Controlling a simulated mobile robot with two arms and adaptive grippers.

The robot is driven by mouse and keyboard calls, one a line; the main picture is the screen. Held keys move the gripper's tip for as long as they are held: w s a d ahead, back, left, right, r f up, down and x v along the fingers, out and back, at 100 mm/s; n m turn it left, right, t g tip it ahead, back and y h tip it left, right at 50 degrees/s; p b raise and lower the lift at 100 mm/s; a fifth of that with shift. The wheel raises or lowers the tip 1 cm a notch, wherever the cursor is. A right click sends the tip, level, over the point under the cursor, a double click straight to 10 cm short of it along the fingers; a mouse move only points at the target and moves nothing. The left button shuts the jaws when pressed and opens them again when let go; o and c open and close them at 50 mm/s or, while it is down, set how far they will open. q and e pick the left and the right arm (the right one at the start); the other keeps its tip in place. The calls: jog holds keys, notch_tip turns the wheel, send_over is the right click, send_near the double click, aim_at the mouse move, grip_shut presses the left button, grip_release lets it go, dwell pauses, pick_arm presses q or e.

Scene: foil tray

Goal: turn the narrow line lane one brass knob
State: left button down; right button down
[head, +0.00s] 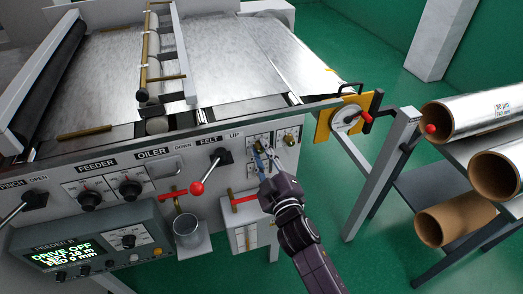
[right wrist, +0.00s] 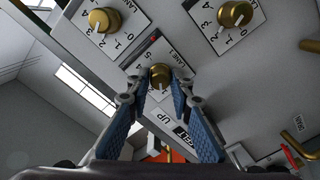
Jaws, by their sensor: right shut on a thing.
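In the head view my right gripper (head: 266,160) reaches up to the knob plates at the right end of the machine's front panel. In the right wrist view its blue-padded fingers (right wrist: 157,86) are shut on a small brass knob (right wrist: 160,75), one finger on each side. That knob sits on a white dial plate (right wrist: 148,58) with numbers and the word LANE; I cannot read the lane number for certain. Two other brass knobs, one at upper left (right wrist: 103,20) and one at upper right (right wrist: 235,14), have numbered plates of their own. My left gripper is not in view.
Left of the knobs is a red-balled lever (head: 197,188) above a metal cup (head: 187,230). A yellow plate with a crank (head: 347,117) stands to the right. Foil rolls (head: 480,112) lie on a rack farther right. A display box (head: 85,250) reads DRIVE OFF.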

jog(key=n, duration=0.4)
jog(key=shift+n, duration=0.3)
jog(key=n, duration=0.4)
jog(key=shift+f, duration=0.15)
jog(key=shift+n, duration=0.3)
jog(key=c, duration=1.7)
grip_release()
jog(key=v, duration=1.2)
